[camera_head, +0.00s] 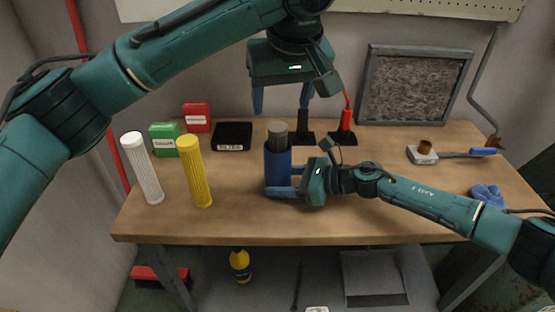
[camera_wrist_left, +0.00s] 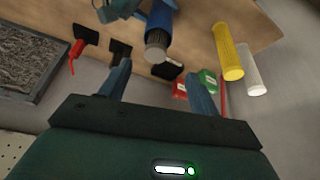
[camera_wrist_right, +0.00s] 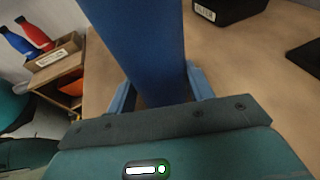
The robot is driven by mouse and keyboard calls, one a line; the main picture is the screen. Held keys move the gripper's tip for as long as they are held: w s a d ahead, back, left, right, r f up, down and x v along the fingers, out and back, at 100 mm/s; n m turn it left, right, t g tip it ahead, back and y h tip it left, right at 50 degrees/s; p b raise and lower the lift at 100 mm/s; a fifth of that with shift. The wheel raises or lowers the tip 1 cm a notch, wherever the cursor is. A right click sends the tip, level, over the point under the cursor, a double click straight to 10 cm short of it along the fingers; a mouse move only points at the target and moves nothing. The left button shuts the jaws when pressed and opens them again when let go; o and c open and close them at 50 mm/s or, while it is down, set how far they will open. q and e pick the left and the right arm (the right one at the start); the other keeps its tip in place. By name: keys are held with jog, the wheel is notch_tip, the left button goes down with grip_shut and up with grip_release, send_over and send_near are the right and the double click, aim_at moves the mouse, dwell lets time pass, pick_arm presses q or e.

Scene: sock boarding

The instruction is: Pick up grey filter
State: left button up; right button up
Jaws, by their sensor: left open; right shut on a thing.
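The grey filter (camera_head: 278,128) stands upright in the blue housing (camera_head: 278,160), with only its top end showing above the rim. In the left wrist view the grey filter (camera_wrist_left: 156,42) also sticks out of the blue housing (camera_wrist_left: 161,18). My right gripper (camera_head: 282,181) is shut on the lower part of the blue housing, which also fills the right wrist view (camera_wrist_right: 140,40). My left gripper (camera_head: 283,104) is open and empty above the grey filter, pointing down, its fingers apart from it. The rest of the filter is hidden inside the housing.
A white filter (camera_head: 143,170) and a yellow filter (camera_head: 194,172) stand at the left. Behind are a green box (camera_head: 164,140), a red box (camera_head: 197,117), a black tray (camera_head: 232,136), and black (camera_head: 304,124) and red (camera_head: 346,120) upright items.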

aim_at(279, 129)
pick_arm(q)
jog(key=x, duration=0.6)
jog(key=shift+w+d+x, duration=0.1)
jog(key=shift+d+x, duration=0.05)
jog(key=shift+x, duration=1.1)
jog(key=shift+w+d+x, duration=0.1)
jog(key=shift+w+x, duration=0.05)
jog(key=shift+x, duration=1.15)
jog(key=shift+r, duration=0.1)
jog(key=c, duration=1.3)
